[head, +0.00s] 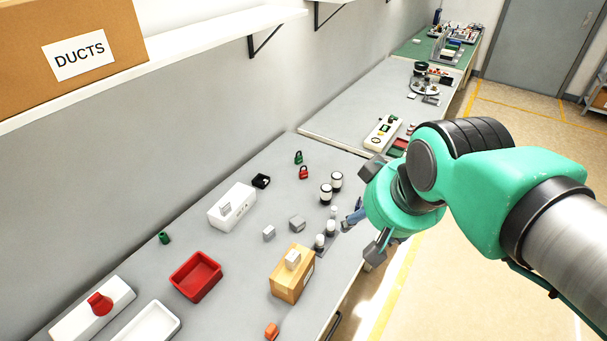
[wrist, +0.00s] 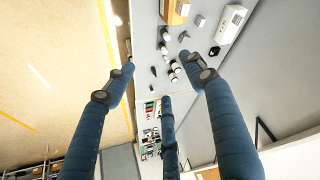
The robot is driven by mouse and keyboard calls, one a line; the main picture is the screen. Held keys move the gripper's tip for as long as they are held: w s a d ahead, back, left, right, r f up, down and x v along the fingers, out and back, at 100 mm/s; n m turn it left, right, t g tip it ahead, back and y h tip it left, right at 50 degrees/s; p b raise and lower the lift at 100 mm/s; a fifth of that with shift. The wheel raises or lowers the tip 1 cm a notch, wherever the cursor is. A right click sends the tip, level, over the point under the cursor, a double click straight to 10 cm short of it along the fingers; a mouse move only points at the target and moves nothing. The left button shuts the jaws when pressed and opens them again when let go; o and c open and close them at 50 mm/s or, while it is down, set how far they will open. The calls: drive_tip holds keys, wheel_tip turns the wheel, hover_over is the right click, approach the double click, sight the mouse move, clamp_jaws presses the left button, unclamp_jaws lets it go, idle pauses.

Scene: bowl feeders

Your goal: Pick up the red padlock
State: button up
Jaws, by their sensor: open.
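The red padlock (head: 304,173) stands on the grey bench in the head view, just in front of a green padlock (head: 298,158). My gripper (head: 361,213) is at the bench's right edge, to the right of and nearer than the red padlock, well apart from it. In the wrist view my gripper (wrist: 160,76) shows blue fingers spread wide, with nothing between them. I cannot make out the red padlock in the wrist view; a finger may hide it.
Two black-and-white cylinders (head: 331,188) stand between the padlocks and my gripper. A black box (head: 261,181) and a white box (head: 232,207) lie left of the padlocks. A wooden block (head: 292,281) and red tray (head: 196,277) are nearer. A shelf (head: 215,38) overhangs the wall side.

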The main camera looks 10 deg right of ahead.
drive_tip(key=w+n+p, duration=0.1)
drive_tip(key=w+p, duration=0.4)
drive_tip(key=w, duration=3)
drive_tip(key=w+d+f+p, duration=0.2)
drive_tip(key=w+f, duration=1)
drive_tip(key=w, duration=0.4)
drive_tip(key=w+f+p, duration=0.1)
drive_tip(key=w+f, duration=0.4)
drive_tip(key=f, duration=0.4)
drive_tip(key=w+d+f+n+g+p, duration=0.1)
drive_tip(key=w+f, duration=0.5)
drive_tip(key=f, duration=0.3)
drive_tip(key=shift+f+y, duration=0.3)
drive_tip(key=shift+y, duration=0.1)
drive_tip(key=shift+w+d+f, duration=0.1)
hover_over(303, 172)
drive_tip(key=s+d, duration=0.1)
drive_tip(key=s, duration=0.1)
wheel_tip(303, 172, down, 8)
drive_tip(key=shift+p, duration=0.4)
